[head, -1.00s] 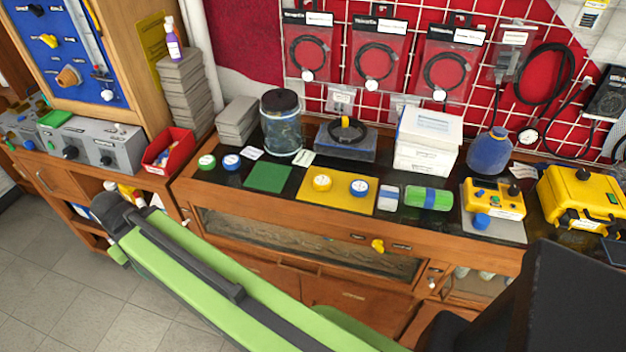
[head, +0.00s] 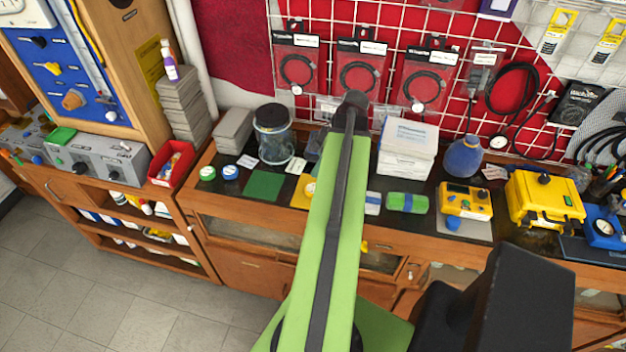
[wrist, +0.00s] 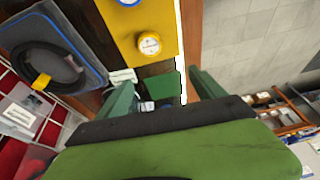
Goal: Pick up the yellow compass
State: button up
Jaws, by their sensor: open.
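The yellow compass (wrist: 149,43) has a white face and lies on a yellow mat (wrist: 112,22) in the wrist view. A blue compass (wrist: 129,2) is cut by the top edge of that view. My gripper (wrist: 159,78) is open and empty, with two green fingers. The yellow compass shows just above the gap between the fingertips, apart from them. In the head view, my arm covers most of the yellow mat (head: 298,195); only an edge of the yellow compass (head: 310,189) shows. The gripper itself is hidden in that view.
A green mat (head: 263,186) lies left of the yellow one, with a glass jar (head: 274,138) behind. A box with a black ring (wrist: 50,65) is beside the yellow mat.

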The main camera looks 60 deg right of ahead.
jog(key=s+d+r, duration=0.1)
jog(key=s+d, duration=0.1)
jog(key=s, duration=0.2)
jog(key=b, duration=1.1)
send_over(313, 188)
jog(key=s, duration=0.2)
jog(key=shift+t, duration=0.3)
jog(key=f, duration=1.1)
jog(key=shift+s+d+f, duration=0.2)
jog(key=shift+d, duration=0.15)
jog(key=shift+w+r, duration=0.1)
jog(key=b+x, duration=0.5)
jog(key=shift+d+f, duration=0.1)
jog(key=shift+f, duration=0.15)
jog(key=shift+r, duration=0.2)
jog(key=c, duration=1.5)
